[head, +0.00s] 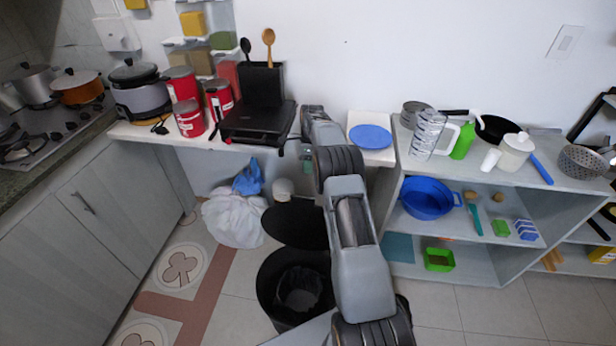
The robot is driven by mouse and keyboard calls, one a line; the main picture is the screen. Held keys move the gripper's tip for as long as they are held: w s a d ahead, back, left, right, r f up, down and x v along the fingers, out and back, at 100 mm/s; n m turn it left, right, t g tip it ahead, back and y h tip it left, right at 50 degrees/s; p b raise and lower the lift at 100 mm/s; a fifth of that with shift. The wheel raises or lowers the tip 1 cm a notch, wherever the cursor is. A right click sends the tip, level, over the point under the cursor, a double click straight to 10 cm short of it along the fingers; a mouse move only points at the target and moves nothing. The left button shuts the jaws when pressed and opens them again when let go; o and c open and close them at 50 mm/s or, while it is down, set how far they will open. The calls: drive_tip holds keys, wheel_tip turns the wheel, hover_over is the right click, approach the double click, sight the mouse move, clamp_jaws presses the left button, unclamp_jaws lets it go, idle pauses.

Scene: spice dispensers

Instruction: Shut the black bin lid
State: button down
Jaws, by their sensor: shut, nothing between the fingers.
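The black bin (268,300) stands on the tiled floor, left of my arm, with a dark liner inside. Its round black lid (292,222) is open, standing up behind the bin's mouth and leaving the opening clear. The lid's right edge is partly covered by my arm. My arm reaches up and away from the bottom of the head view, toward the wall-side counter, passing right of the bin. My gripper cannot be made out; my own arm links hide it. I see no contact between my arm and the lid.
A white bag (235,218) and a blue bag (247,177) lie left of the lid. A narrow counter (205,143) with red canisters (189,118) and a black appliance (258,122) is above. Shelves (487,262) stand right of my arm. Floor left of the bin is clear.

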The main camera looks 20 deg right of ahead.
drive_tip(key=x, duration=0.9)
drive_tip(key=shift+p, duration=0.3)
